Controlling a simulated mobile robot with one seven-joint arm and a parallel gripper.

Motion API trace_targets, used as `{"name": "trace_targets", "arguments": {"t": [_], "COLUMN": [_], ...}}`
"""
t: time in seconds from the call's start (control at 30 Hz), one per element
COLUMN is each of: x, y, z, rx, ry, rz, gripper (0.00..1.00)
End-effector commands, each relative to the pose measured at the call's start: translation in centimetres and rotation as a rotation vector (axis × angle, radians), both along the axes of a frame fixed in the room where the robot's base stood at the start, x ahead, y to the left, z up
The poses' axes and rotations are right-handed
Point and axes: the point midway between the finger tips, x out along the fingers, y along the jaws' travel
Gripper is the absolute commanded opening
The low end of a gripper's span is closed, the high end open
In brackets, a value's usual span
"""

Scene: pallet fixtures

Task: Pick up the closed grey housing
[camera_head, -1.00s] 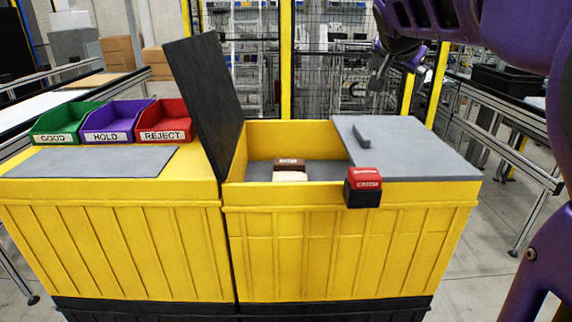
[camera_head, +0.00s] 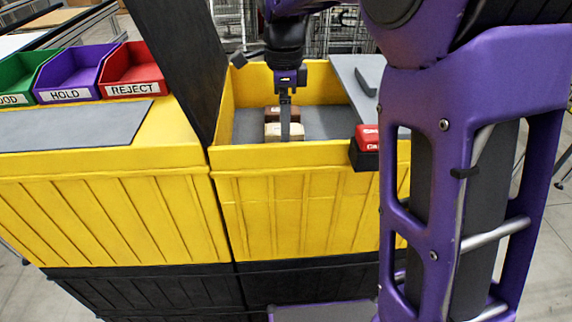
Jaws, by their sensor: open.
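No closed grey housing can be made out for certain. Inside the open yellow bin (camera_head: 290,158), a brown block (camera_head: 274,112) and a beige block (camera_head: 298,132) rest on the grey floor, partly hidden by my gripper. My gripper (camera_head: 285,134) points down into the bin, with its fingers seen nearly edge-on in front of these blocks. It is open. I cannot tell how far above the blocks the fingertips are, or whether they touch.
A black panel (camera_head: 176,60) stands tilted at the bin's left. A grey cover (camera_head: 347,77) with a dark bar lies on the right. A red-and-black block (camera_head: 366,160) sits at the front rim. Green, purple (camera_head: 75,77) and red trays stand left. My arm blocks the right side.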

Motion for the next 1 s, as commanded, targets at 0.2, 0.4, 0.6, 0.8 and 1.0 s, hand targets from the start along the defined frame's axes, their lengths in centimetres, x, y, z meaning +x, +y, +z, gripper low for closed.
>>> {"name": "trace_targets", "arguments": {"t": [0.2, 0.4, 0.6, 0.8, 1.0], "x": [0.0, 0.0, 0.2, 0.2, 0.2], "y": [0.0, -0.1, -0.5, -0.5, -0.5], "z": [-4.3, -5.5, -8.3, -10.4, -10.5], "rx": [-0.001, 0.000, -0.001, -0.001, -0.001], "ry": [0.002, -0.001, 0.001, -0.001, -0.002], "rz": [0.001, 0.001, 0.002, 0.002, 0.002], "gripper": [1.00, 1.00, 1.00, 1.00, 1.00]}}
